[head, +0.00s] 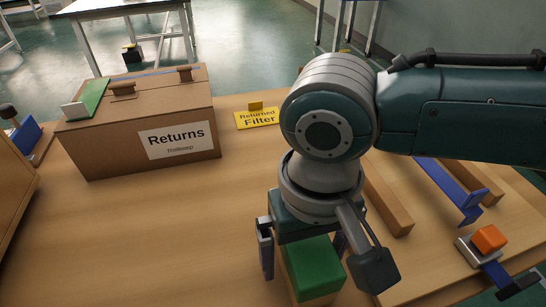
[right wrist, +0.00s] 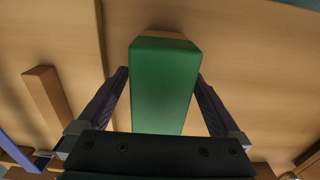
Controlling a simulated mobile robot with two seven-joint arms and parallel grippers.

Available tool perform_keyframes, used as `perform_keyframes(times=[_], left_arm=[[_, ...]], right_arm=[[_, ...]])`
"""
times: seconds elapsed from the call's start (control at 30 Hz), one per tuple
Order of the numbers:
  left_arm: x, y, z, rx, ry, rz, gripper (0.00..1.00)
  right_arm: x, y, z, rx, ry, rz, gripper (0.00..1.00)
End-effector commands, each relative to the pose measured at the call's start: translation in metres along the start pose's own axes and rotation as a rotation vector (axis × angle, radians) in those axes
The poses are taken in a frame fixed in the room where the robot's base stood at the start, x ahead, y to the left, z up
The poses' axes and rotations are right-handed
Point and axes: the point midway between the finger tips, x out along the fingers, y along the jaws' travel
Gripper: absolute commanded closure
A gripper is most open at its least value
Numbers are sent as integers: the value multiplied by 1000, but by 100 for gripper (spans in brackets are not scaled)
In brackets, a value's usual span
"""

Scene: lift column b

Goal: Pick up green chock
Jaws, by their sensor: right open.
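The green chock (head: 316,270) is a green block on the wooden table at the bottom centre of the head view. My right gripper (head: 304,262) is above it, pointing down, with its open fingers on either side of the block. In the right wrist view the green chock (right wrist: 163,88) lies between the two fingers of the right gripper (right wrist: 161,78). Small gaps seem to show at the finger ends; contact nearer the palm cannot be told. The gripper body hides part of the block. My left gripper is not in view.
A cardboard Returns box (head: 110,135) with a green-and-white piece (head: 86,98) on top stands at left. A yellow Returned Filter sign (head: 257,118) is behind. Wooden bars (head: 388,205), a blue bracket (head: 452,188) and an orange block (head: 489,239) lie right. Table left of the gripper is clear.

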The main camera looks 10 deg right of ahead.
Motion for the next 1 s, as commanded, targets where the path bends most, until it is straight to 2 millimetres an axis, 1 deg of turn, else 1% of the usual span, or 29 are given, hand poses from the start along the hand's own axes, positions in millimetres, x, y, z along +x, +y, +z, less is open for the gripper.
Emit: perform_keyframes(times=[0.1,0.9,1.0], left_arm=[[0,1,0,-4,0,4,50],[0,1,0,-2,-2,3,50],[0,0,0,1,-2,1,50]], right_arm=[[-1,0,0,0,0,0,1],[-1,0,0,0,0,0,91],[-1,0,0,0,0,0,100]])
